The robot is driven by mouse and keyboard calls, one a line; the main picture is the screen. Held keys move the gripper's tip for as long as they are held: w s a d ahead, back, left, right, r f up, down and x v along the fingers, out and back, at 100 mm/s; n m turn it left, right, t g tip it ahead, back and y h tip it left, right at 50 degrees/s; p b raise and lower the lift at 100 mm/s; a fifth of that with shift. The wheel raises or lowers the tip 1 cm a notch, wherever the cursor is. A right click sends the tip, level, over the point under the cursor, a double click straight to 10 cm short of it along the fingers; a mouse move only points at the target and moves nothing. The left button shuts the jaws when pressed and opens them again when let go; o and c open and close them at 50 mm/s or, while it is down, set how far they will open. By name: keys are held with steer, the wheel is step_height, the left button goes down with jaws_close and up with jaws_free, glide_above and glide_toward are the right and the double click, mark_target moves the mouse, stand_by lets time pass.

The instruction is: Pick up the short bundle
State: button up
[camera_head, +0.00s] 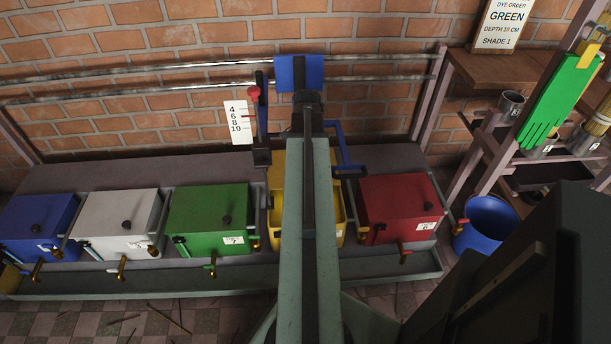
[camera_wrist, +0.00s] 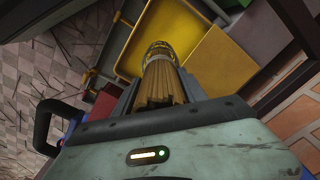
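A bundle of thin yellow-tan sticks (camera_wrist: 158,84) shows in the middle of the wrist view, with a patterned band near its far end. My gripper (camera_wrist: 160,90) has its dark fingers close against both sides of the bundle and appears shut on it. The bundle points away over the yellow vat. I cannot tell its full length from this angle. In the head view my arm hides the bundle and the fingertips. Another bundle (camera_head: 599,122) stands partly visible at the right rack.
The open yellow vat (camera_head: 277,182) lies under my arm. Closed blue (camera_head: 37,218), white (camera_head: 117,213), green (camera_head: 209,212) and red (camera_head: 399,200) vats flank it. A scale card (camera_head: 238,122) stands behind. A rack with cups (camera_head: 510,103), green gloves (camera_head: 558,98) and a blue bucket (camera_head: 487,222) are right.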

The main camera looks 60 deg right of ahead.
jaws_close()
steer(key=shift+r, duration=0.15)
step_height(320, 180, up, 39)
steer(key=p, duration=3.9)
